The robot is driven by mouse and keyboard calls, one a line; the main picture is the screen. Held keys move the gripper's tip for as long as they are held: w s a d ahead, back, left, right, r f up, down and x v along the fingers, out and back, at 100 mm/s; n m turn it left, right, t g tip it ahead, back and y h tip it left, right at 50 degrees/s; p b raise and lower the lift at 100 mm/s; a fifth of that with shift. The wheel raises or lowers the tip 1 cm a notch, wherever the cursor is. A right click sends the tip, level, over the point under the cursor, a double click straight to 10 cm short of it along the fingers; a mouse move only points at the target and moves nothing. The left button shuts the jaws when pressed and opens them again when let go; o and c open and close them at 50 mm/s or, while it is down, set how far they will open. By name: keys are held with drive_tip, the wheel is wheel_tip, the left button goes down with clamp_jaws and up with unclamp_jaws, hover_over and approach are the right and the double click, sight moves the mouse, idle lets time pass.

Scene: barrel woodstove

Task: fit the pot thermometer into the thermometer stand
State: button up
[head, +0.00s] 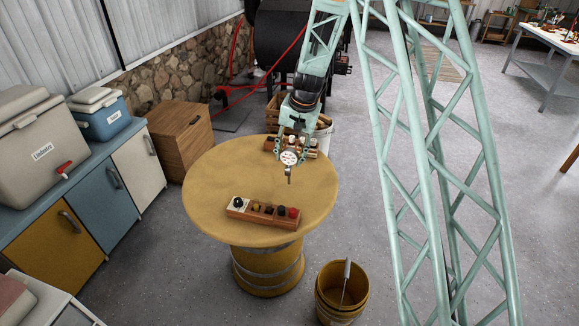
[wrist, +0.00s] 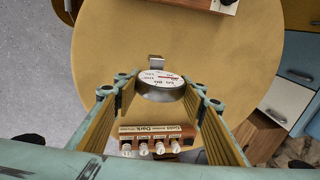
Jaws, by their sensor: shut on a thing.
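The pot thermometer (head: 289,157) has a round white dial with a metal rim and a short metal clip or stem pointing down. My gripper (head: 291,146) is shut on it and holds it above the round yellow table. In the wrist view, the thermometer (wrist: 162,80) sits between the two fingers of my gripper (wrist: 158,95), its dial showing and its metal tab pointing away. I cannot pick out the thermometer stand for certain. A wooden block (head: 262,214) with a white left end and several dark and red pieces lies on the front of the table, apart from the thermometer.
The round table (head: 215,175) has clear room at its left and middle. A wooden rack (head: 312,154) with white-capped bottles stands at the back edge, behind my gripper; its labels show in the wrist view (wrist: 160,131). A yellow bucket (head: 334,305) stands on the floor.

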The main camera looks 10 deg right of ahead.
sight(290, 164)
drive_tip(key=shift+f, duration=0.15)
drive_tip(key=shift+f+b, duration=0.35)
drive_tip(key=shift+f, duration=1.6)
drive_tip(key=o, duration=0.9)
drive_tip(key=r, duration=0.4)
drive_tip(key=s+d+r+p, duration=0.1)
drive_tip(key=r, duration=0.3)
drive_tip(key=s+r+p, duration=0.1)
drive_tip(key=r, duration=0.2)
drive_tip(key=shift+d+r, duration=0.3)
drive_tip(key=shift+r, duration=0.2)
drive_tip(key=shift+r, duration=0.1)
